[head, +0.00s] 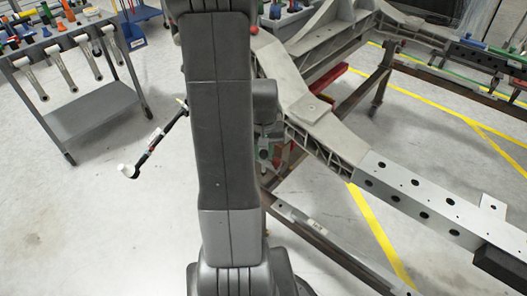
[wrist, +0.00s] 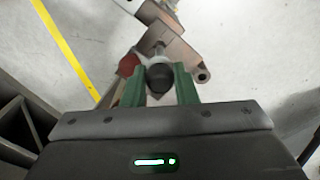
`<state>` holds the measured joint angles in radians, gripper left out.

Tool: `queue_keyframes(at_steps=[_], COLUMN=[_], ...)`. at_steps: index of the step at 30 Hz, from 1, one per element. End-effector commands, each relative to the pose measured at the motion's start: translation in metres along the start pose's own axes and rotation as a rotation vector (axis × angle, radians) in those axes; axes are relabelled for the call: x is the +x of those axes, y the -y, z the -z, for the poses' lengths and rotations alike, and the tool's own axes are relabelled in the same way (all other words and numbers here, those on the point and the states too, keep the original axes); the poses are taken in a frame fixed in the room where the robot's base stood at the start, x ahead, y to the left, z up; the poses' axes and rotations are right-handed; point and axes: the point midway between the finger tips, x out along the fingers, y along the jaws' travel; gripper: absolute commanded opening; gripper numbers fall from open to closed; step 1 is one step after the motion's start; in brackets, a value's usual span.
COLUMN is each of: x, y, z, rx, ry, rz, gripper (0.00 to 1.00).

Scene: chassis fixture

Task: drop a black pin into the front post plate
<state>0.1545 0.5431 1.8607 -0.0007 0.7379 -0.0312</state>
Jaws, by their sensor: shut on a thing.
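In the wrist view my gripper (wrist: 160,88) has two green fingers shut on a black pin (wrist: 160,76). The pin's round dark head faces the camera, and a thinner grey shaft shows beyond it. Beyond the pin lies a brownish plate (wrist: 182,54) with a rounded lug at its right end. It may be the front post plate. I cannot tell whether the pin touches it or is in a hole. In the head view my arm hides most of the gripper and the pin.
A grey chassis frame (head: 400,180) fills the right in the head view. A grey cart (head: 95,115) with hanging tools stands at the left. A red part (wrist: 128,64) sits left of the pin in the wrist view. Open floor (head: 100,220) lies at lower left.

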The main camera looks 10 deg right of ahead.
Motion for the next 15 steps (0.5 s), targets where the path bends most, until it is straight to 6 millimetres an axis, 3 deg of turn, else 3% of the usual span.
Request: queue_keyframes(at_steps=[15], x=[0.0075], y=[0.0], z=[0.0], rx=[0.0], ry=[0.0], rz=[0.0], gripper=[0.0])
